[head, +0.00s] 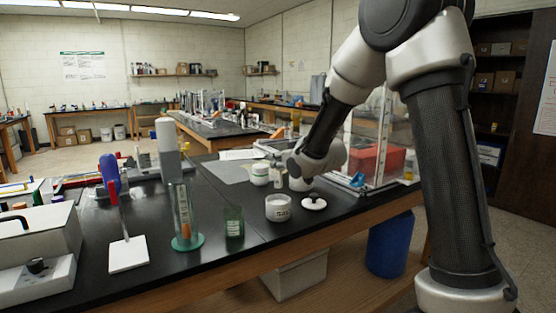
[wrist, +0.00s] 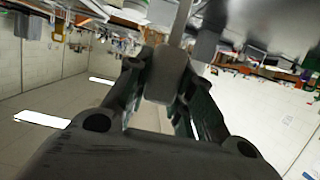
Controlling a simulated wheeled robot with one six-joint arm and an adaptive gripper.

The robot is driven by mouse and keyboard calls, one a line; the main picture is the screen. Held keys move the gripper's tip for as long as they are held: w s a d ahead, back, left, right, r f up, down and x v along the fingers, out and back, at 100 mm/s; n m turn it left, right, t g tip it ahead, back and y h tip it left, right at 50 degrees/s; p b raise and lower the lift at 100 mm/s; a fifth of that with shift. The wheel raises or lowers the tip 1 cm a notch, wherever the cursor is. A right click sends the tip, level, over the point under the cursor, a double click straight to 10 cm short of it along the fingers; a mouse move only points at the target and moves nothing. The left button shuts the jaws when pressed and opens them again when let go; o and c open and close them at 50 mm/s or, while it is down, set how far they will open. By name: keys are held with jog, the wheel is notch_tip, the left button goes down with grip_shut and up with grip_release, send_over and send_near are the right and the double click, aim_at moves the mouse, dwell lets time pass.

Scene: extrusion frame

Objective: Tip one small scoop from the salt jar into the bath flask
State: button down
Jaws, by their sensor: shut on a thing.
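My gripper (wrist: 168,92) is shut on a grey block with a thin stem, which looks like the handle of a scoop (wrist: 167,76). The scoop's bowl and any salt in it cannot be made out. In the head view my arm reaches over the bench from the right, and my gripper is hidden or too small to tell. The white salt jar (head: 278,208) stands upright and open near the bench's front edge, its label facing me. A white lid with a dark knob (head: 314,204) lies to its right. A small green glass vessel (head: 233,222) stands left of the jar; I cannot tell whether it is the bath flask.
A tall cylinder on a green base (head: 187,230) and a white plate with a red-handled upright (head: 128,254) stand further left. A white-and-green jar (head: 260,175) and small bottles stand behind the salt jar. A clear-walled enclosure (head: 376,140) is at right.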

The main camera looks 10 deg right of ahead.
aim_at(281, 179)
jog(key=shift+f, duration=3.55)
jog(key=shift+r, duration=5)
jog(key=shift+d, duration=0.1)
jog(key=shift+w+d+f, duration=0.1)
jog(key=shift+d+f, duration=0.05)
jog(key=shift+d, duration=0.55)
